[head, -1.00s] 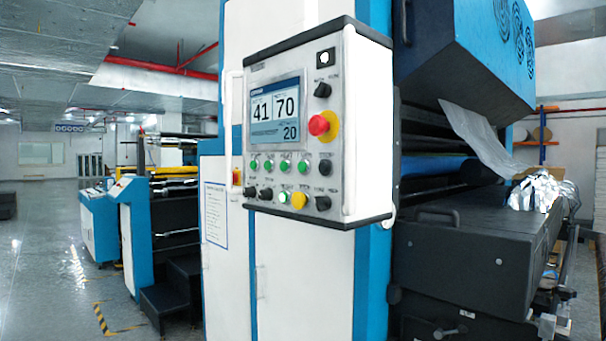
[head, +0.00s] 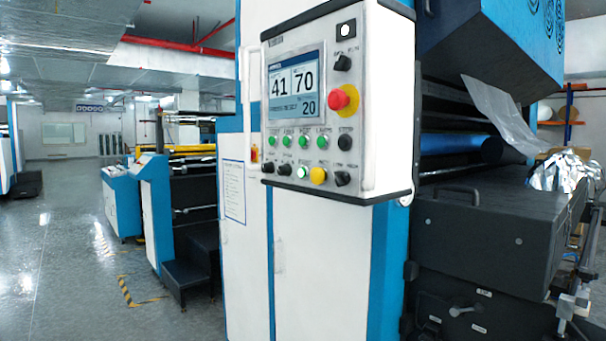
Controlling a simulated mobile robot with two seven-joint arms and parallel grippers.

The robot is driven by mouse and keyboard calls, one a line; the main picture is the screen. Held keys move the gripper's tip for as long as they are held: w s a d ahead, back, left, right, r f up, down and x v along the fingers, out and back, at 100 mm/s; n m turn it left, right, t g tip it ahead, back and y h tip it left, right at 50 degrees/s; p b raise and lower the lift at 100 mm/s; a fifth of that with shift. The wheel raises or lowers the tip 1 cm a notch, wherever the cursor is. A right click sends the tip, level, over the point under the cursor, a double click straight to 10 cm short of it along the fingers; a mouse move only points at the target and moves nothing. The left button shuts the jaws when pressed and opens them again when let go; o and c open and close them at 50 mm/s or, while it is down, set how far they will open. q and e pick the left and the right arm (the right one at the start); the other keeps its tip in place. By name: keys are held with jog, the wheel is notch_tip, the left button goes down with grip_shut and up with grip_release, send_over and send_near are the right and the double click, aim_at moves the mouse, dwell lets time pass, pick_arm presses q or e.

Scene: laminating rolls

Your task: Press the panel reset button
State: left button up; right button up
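A white control panel (head: 383,120) is mounted on the blue and white machine, near the top centre of the head view. Its screen (head: 296,88) reads 41, 70 and 20. A red mushroom button (head: 340,99) on a yellow ring sits right of the screen. The small labels are too blurred to tell which one is the reset button. Neither of my grippers shows.
The machine's rollers (head: 459,147) and a dark housing with a handle (head: 470,235) stand right of the panel. Black steps (head: 188,272) and another machine (head: 123,203) stand to the left. Open grey floor (head: 60,270) lies at the far left.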

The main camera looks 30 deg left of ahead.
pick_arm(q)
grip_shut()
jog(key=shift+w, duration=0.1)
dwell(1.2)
